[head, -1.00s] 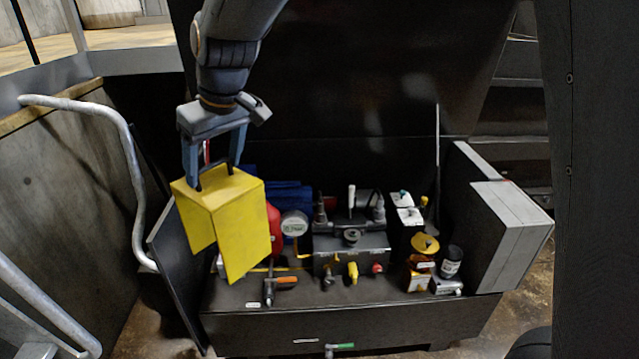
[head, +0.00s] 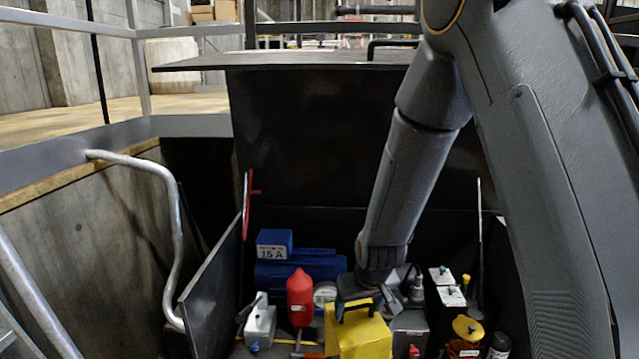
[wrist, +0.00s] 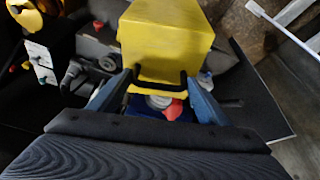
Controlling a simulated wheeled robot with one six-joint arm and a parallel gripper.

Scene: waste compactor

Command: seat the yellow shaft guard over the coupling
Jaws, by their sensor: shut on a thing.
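The yellow shaft guard (head: 361,337) is a folded yellow cover with a black handle on top. My gripper (head: 362,300) is shut on that handle and holds the guard over the equipment in the open compartment. The guard also fills the upper middle of the wrist view (wrist: 166,38), with the blue fingers of my gripper (wrist: 158,82) at its handle. The guard's lower edge is cut off in the head view, so I cannot tell whether it touches anything. I cannot make out the coupling; the guard and my arm hide part of the equipment.
A red bottle-shaped part (head: 300,297) and a blue motor (head: 290,272) marked 15 A stand left of the guard. A grey valve block (head: 409,325) and a yellow-capped part (head: 467,328) stand to its right. A dark side panel (head: 213,293) bounds the left.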

